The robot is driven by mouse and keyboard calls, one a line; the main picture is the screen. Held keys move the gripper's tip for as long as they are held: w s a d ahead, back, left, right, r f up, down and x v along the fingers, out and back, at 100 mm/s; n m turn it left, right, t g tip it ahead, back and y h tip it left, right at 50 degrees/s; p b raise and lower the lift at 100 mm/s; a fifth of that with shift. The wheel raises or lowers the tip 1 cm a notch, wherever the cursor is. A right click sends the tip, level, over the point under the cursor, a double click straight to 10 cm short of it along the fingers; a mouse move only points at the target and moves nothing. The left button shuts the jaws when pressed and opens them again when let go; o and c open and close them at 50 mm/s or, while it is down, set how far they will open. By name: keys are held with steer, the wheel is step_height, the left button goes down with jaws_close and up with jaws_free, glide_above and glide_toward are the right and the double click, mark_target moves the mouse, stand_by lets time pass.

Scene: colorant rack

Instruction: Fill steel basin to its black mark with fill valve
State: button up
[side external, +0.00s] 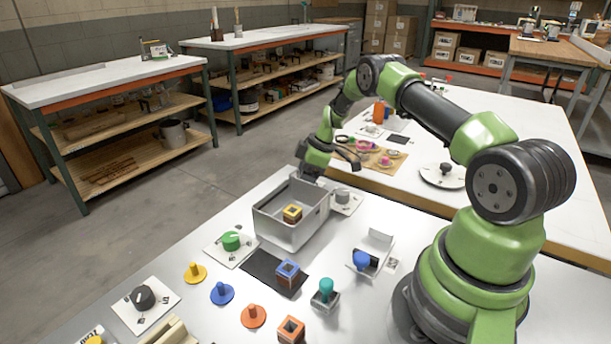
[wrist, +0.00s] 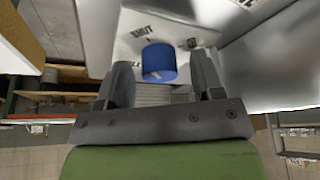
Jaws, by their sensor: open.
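The steel basin (side external: 283,232) stands on the white table in the side external view, with a yellow-topped block (side external: 292,213) inside it. I cannot make out a black mark or a water level. My gripper (side external: 308,174) is low at the basin's far edge. In the wrist view, my open gripper (wrist: 164,78) has a finger on each side of a blue knob (wrist: 158,62). The knob sits on a white plate with printed labels, one apparently reading SHUT. Contact between fingers and knob cannot be told. The basin likely hides this knob in the side external view.
A grey knob (side external: 342,195) on a white plate stands right of the basin, and a green knob (side external: 231,241) stands left of it. A blue-topped block (side external: 287,273) is on a black mat. Several coloured pegs and an orange block (side external: 291,331) stand nearer the front.

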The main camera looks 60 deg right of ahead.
steer(key=c, duration=0.9)
steer(key=m+h, duration=0.1)
steer(key=m, duration=0.3)
steer(key=shift+t, duration=0.3)
steer(key=o, duration=0.9)
steer(key=a+v, duration=0.1)
steer(key=v, duration=0.9)
steer(key=shift+d, duration=0.3)
